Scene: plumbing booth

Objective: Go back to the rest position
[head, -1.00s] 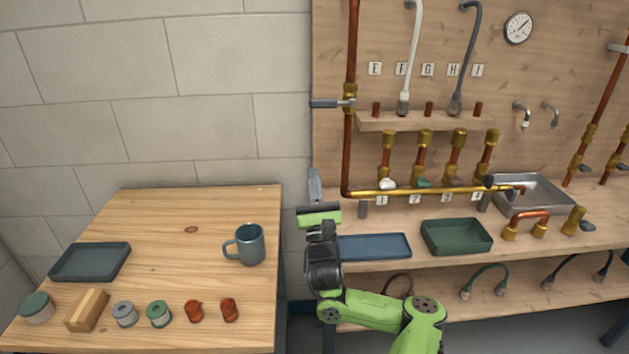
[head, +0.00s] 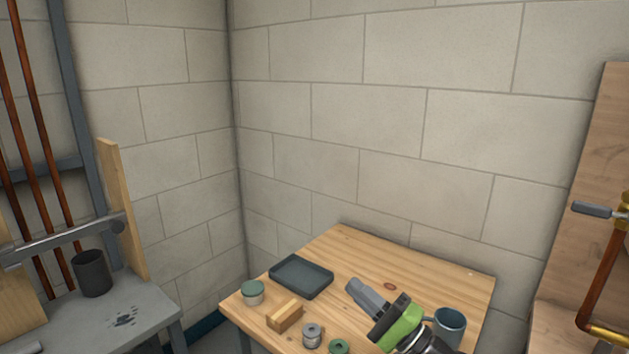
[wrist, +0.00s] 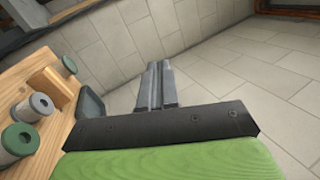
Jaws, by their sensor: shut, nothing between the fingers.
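My gripper (head: 361,294) shows in the head view in front of the wooden table, with its green and black wrist below. In the wrist view my gripper (wrist: 155,72) has its two grey fingers together, with nothing between them. It is in the air; the head view does not show its exact height over the table. No rest mark shows in either view.
A grey bench (head: 125,315) with a dark cup (head: 92,273) stands left. The pipe board (head: 590,215) is right.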

